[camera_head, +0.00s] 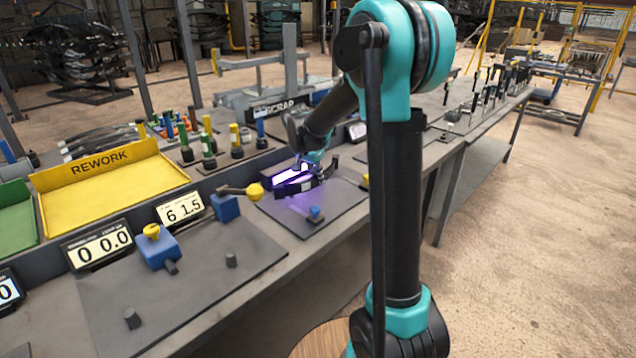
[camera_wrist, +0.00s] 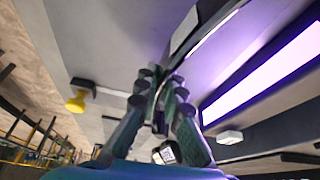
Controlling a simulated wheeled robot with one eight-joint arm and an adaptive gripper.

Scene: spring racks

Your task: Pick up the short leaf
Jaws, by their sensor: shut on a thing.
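My gripper (camera_head: 314,160) is low over the purple-lit fixture (camera_head: 292,182) on the bench, partly hidden by my arm. In the wrist view, my gripper's fingers (camera_wrist: 160,100) are closed together around the end of a thin, dark, curved strip, the short leaf (camera_wrist: 205,38). The leaf runs from the fingertips up and to the right. It lies close alongside the lit panel (camera_wrist: 265,75); whether it touches anything there I cannot tell. In the head view I cannot make the leaf out clearly.
A yellow REWORK tray (camera_head: 110,190) and a green tray (camera_head: 15,220) stand at the left. A yellow-knobbed lever (camera_head: 255,191), a blue clamp (camera_head: 158,248) and readouts are near the fixture. Several upright tools stand behind. The front left mat (camera_head: 210,275) is mostly bare.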

